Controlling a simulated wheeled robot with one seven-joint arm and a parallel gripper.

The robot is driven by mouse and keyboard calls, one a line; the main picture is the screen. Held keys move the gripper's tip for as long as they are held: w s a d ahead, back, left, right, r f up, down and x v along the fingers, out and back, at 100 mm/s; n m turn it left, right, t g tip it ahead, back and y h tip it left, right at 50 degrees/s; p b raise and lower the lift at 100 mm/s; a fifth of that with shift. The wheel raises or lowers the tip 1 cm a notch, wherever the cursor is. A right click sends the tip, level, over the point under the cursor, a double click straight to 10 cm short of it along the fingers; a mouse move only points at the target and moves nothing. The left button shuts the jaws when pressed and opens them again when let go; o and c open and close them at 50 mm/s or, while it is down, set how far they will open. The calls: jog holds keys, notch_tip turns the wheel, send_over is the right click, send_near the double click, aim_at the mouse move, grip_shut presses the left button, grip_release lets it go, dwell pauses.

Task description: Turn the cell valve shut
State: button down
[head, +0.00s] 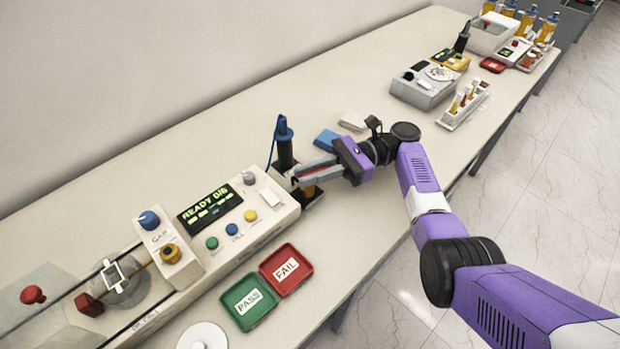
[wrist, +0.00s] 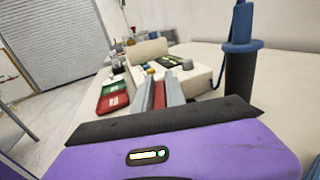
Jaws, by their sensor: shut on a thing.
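My gripper (head: 298,174) is at the right end of the console, with its fingers close together just above a small amber vial (head: 308,191). They appear shut on the vial's upper part, which they hide. The fingers (wrist: 166,92) also show in the wrist view, but the vial cannot be made out there. The test cell (head: 124,288) is at the lower left of the head view, well away from my gripper. A red block-shaped handle (head: 88,305) is beside it; I cannot tell for certain whether this is the cell valve.
The console (head: 212,222) has a lit READY display, coloured buttons, a blue knob and an orange knob. A black post with a blue top (head: 284,140) stands close behind my gripper. Green PASS (head: 248,301) and red FAIL (head: 286,269) trays lie in front. A vial rack (head: 462,106) is farther right.

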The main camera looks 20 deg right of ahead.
aim_at(310, 173)
jog(key=shift+w+f+n+g+b, duration=0.1)
jog(key=shift+f+n+g+b, duration=0.1)
jog(key=shift+n+g+b, duration=0.75)
jog(key=shift+f+n+g+b, duration=0.15)
jog(key=shift+n+g+b, duration=0.2)
jog(key=shift+g+b, duration=1.2)
jog(key=shift+r+n+g+h+b, duration=0.3)
jog(key=shift+n+g+h+b, duration=0.3)
jog(key=shift+b, duration=1.5)
jog(key=c, duration=1.4)
grip_release()
jog(key=b+v, duration=0.1)
jog(key=b, duration=0.1)
jog(key=b+v, duration=0.1)
jog(key=b, duration=0.1)
jog(key=shift+w+d+f, duration=0.1)
jog(key=shift+d+f, duration=0.2)
jog(key=shift+d, duration=0.05)
jog(key=b+v, duration=0.2)
jog(key=b, duration=0.3)
jog(key=shift+w+d, duration=0.1)
jog(key=shift+d, duration=0.15)
jog(key=d+b, duration=0.1)
jog(key=b, duration=0.4)
jog(key=shift+w+b, duration=0.35)
jog(key=shift+b, duration=0.05)
